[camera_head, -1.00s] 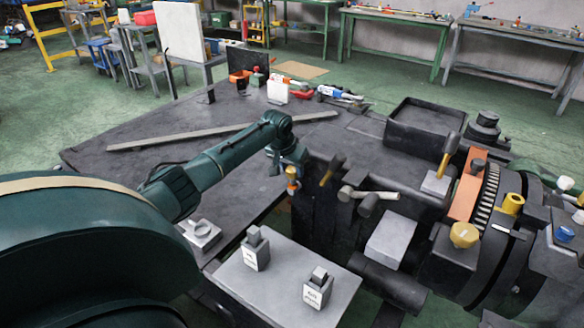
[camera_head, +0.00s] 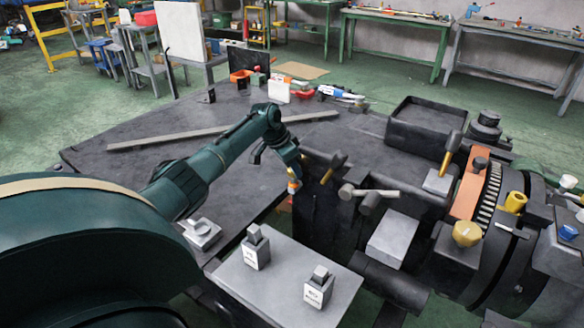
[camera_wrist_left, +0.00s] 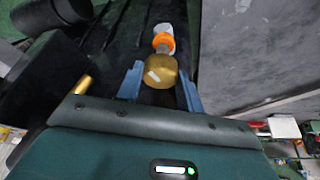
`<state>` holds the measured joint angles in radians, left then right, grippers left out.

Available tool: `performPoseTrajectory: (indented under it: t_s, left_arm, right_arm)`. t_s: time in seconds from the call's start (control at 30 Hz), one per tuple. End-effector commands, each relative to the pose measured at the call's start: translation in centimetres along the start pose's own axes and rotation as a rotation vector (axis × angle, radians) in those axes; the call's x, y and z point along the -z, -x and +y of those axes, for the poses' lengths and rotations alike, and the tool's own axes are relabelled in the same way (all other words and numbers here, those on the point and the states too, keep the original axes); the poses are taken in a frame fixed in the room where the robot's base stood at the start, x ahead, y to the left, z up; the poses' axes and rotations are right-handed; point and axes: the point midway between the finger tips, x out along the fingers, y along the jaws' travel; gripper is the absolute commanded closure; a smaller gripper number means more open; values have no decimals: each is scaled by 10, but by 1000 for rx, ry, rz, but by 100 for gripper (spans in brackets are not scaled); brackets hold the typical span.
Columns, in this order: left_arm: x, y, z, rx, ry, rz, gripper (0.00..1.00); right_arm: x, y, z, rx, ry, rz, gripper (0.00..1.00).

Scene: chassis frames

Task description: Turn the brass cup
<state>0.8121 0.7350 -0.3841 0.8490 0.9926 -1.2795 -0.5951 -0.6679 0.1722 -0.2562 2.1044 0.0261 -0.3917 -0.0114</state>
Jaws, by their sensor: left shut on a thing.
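The brass cup (camera_wrist_left: 160,72) is a small round brass piece with a pale mark on its face. In the left wrist view it sits between the two blue fingers of my left gripper (camera_wrist_left: 160,85), which is shut on it. An orange piece (camera_wrist_left: 163,42) shows just beyond the cup, with a whitish part past it. In the head view my left gripper (camera_head: 293,176) points down beside the dark machine's left end. The orange piece shows small just below the fingers there; the cup is mostly hidden. My right gripper is not in view.
The dark machine (camera_head: 365,150) with levers and knobs fills the right. A grey plate (camera_head: 285,283) with two small labelled blocks (camera_head: 257,248) lies in front. A dark table (camera_head: 130,170) with a long bar is behind my arm. A dark open tray (camera_head: 425,125) stands on the machine.

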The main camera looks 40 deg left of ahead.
Motion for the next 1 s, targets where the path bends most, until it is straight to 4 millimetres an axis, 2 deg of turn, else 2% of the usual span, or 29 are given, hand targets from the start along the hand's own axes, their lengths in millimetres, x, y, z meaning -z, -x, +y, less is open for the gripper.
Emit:
performPoseTrajectory:
  t_s: [0.47,0.5,0.73,1.0]
  left_arm:
    - [0,0,0,-7,-15,0,86]
    - [0,0,0,-7,-15,-1,60]
    - [0,0,0,-6,-15,0,41]
    - [0,1,0,-4,-14,0,41]
  right_arm:
    - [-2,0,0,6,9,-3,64]
    - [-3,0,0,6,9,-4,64]
    - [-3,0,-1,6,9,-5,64]
    - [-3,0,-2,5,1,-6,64]
